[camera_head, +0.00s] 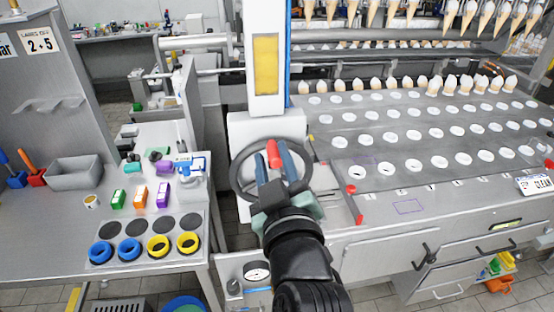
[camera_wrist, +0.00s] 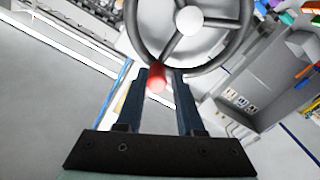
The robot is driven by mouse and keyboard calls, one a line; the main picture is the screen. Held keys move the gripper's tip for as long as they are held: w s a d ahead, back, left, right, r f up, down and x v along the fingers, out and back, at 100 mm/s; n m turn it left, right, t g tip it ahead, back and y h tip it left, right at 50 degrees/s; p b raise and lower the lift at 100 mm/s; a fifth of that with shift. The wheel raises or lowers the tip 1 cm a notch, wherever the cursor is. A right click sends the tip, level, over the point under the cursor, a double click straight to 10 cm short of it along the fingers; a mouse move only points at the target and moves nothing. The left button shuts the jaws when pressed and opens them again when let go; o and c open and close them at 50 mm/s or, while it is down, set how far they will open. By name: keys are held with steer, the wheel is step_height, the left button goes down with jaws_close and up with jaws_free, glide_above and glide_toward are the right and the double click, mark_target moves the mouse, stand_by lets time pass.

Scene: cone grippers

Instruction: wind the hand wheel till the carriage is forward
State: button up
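The hand wheel (camera_head: 234,172) is a dark ring on the white housing at the left end of the machine. In the wrist view its rim (camera_wrist: 134,36) and pale hub (camera_wrist: 189,20) fill the top. A red handle (camera_head: 273,154) stands out from the wheel, near its top in the head view. My gripper (camera_wrist: 159,76) has its two dark blue fingers on either side of the red handle (camera_wrist: 157,79), with slim gaps showing, so it looks open around it. In the head view my gripper (camera_head: 272,156) hides part of the wheel. I cannot tell which part is the carriage.
A grey holed plate (camera_head: 400,122) with cones along its back edge lies to the right. A side table (camera_head: 60,215) with tape rolls, boxes and a grey bin stands at left.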

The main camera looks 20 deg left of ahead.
steer(key=shift+o, duration=1.3)
steer(key=shift+d, duration=0.15)
steer(key=p+v, duration=0.2)
steer(key=v, duration=1)
steer(key=shift+s+d+p, duration=0.2)
steer(key=shift+s+p, duration=0.15)
